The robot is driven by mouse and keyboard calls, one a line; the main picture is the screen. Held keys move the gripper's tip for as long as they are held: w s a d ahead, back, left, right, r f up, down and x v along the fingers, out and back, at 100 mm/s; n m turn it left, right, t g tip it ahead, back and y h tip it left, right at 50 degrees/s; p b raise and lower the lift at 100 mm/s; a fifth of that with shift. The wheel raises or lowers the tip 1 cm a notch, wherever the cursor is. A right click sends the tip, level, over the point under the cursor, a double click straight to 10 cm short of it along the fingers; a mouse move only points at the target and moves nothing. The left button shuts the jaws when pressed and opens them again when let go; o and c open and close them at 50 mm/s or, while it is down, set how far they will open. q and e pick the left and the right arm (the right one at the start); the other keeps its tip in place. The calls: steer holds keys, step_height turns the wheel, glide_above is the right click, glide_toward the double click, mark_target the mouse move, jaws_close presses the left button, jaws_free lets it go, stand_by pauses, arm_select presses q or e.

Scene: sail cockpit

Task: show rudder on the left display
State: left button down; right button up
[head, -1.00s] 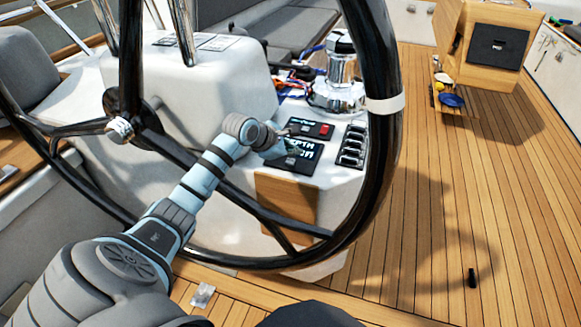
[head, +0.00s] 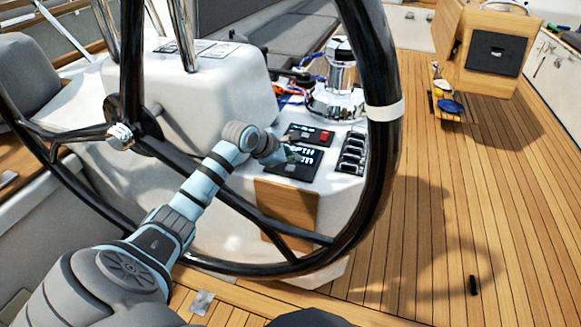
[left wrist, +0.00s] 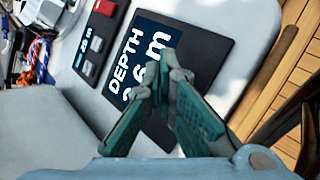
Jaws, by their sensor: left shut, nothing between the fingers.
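A black display (head: 286,172) on the white console reads "DEPTH" with a figure in metres. It also shows large in the left wrist view (left wrist: 212,48), where the fingers hide part of the figure. Beside it is a control panel (head: 310,134) with a small screen, a red button (head: 325,135) and grey buttons (left wrist: 88,68). My left gripper (head: 292,152) is shut and empty, over the display in the head view. In the left wrist view its fingertips (left wrist: 164,80) overlap the display's lower part; contact cannot be told. My right gripper is not in view.
The large black steering wheel (head: 384,110) stands around my left arm. A row of black switches (head: 352,153) and a chrome winch (head: 337,85) are on the console. Coloured ropes (head: 292,92) lie behind. The wooden deck (head: 430,200) at right is mostly clear.

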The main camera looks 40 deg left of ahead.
mark_target(292, 168)
arm_select(q)
steer(key=shift+f, duration=0.1)
stand_by(0.3)
steer(key=shift+f+b, duration=0.35)
steer(key=shift+f+b, duration=0.35)
steer(key=shift+f, duration=0.15)
stand_by(0.5)
stand_by(0.3)
steer(key=shift+r+p, duration=0.7)
steer(key=shift+r, duration=0.25)
step_height(292, 168, up, 5)
steer(key=p, duration=0.4)
